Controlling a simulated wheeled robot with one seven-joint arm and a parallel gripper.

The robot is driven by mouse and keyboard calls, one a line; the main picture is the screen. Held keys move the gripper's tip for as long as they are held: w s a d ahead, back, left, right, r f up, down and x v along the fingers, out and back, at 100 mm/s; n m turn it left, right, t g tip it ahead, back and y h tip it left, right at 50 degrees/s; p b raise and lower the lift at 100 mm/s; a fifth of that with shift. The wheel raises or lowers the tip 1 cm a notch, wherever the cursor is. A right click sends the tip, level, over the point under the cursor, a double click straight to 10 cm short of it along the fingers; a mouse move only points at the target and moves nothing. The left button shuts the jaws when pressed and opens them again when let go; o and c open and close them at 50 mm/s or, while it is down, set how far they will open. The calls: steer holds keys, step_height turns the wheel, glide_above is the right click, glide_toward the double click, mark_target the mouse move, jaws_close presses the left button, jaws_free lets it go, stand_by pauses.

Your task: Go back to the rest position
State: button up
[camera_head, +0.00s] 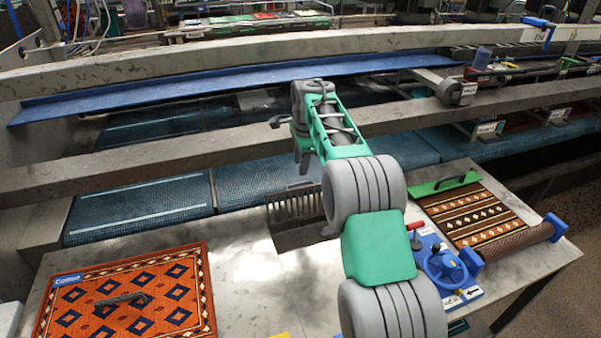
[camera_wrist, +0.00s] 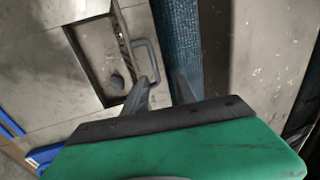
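My green and grey arm reaches up from the lower right of the head view and ends over the conveyor behind the table. My gripper (camera_head: 304,160) points down there, partly hidden by its own links. In the wrist view my gripper (camera_wrist: 160,85) shows two dark fingers standing apart with nothing between them. A grey handle (camera_wrist: 148,60) at the edge of a recessed tray shows just beyond the left finger. I cannot tell whether they touch.
An orange patterned rug (camera_head: 130,298) lies on the table at left. A brown striped rug (camera_head: 478,218) lies at right by a blue control panel (camera_head: 440,262). Metal beams (camera_head: 200,150) cross behind.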

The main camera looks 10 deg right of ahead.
steer(key=s+a+r+n, duration=0.1)
steer(key=s+r+n, duration=0.3)
steer(key=s, duration=0.4)
steer(key=s+a+r+n, duration=0.2)
steer(key=s+r+n, duration=0.2)
steer(key=s, duration=0.3)
steer(key=s+f+n+t, duration=0.1)
steer(key=s+f+n, duration=0.2)
steer(key=s, duration=0.7)
steer(key=s+a+f+n, duration=0.1)
steer(key=s+f+n, duration=0.2)
steer(key=s+n, duration=0.3)
steer(key=s, duration=0.5)
steer(key=shift+t, duration=0.4)
steer(key=shift+s+a, duration=0.1)
steer(key=shift+a, duration=0.05)
